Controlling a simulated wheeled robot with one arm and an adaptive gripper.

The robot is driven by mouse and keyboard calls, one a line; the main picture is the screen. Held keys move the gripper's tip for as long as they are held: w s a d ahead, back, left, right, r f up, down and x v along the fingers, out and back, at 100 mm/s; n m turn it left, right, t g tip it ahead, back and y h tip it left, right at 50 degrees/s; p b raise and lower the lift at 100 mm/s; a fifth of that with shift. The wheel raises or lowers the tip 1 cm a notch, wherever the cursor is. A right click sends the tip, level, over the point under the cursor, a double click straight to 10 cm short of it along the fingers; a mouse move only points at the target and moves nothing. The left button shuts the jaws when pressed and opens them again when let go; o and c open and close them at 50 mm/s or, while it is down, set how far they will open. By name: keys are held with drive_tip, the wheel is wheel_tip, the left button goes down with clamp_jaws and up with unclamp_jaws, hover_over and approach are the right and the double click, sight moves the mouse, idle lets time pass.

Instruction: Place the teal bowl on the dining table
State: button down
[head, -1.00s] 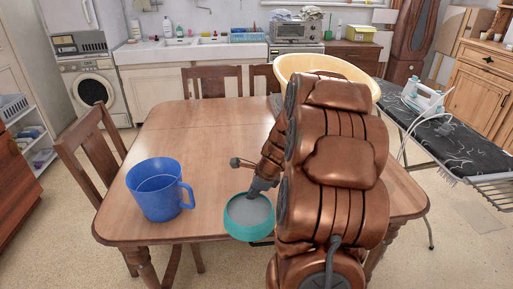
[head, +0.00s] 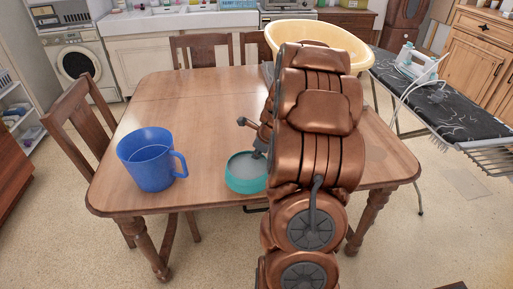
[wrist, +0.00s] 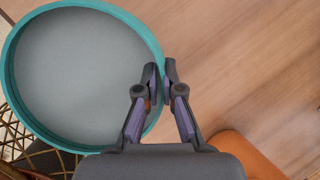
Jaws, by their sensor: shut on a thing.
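The teal bowl (head: 246,173) has a grey inside and shows at the front edge of the wooden dining table (head: 200,105). My gripper (head: 262,148) is shut on the bowl's rim at its right side, with the bowl upright. In the wrist view, the bowl (wrist: 80,75) fills the upper left, and my gripper's fingertips (wrist: 160,88) pinch its rim. The wood table top (wrist: 250,60) lies below on the right. I cannot tell whether the bowl's base touches the table. My arm hides part of the table's right half.
A blue mug (head: 150,160) stands on the table left of the bowl. A large yellow basin (head: 320,42) is at the back right. Chairs (head: 85,120) stand at the left and back. An ironing board (head: 440,100) stands at the right. The table's middle is clear.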

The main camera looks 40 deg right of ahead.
drive_tip(key=w+d, duration=0.1)
drive_tip(key=w+d+p, duration=0.1)
drive_tip(key=w+d, duration=0.3)
drive_tip(key=shift+w+d+f, duration=0.2)
drive_tip(key=shift+f, duration=0.2)
drive_tip(key=shift+f+p, duration=0.5)
drive_tip(key=shift+f, duration=1.2)
drive_tip(key=shift+f, duration=0.1)
drive_tip(key=c, duration=1.3)
unclamp_jaws()
drive_tip(key=b+v, duration=0.1)
drive_tip(key=v, duration=1.1)
drive_tip(key=shift+a, duration=0.1)
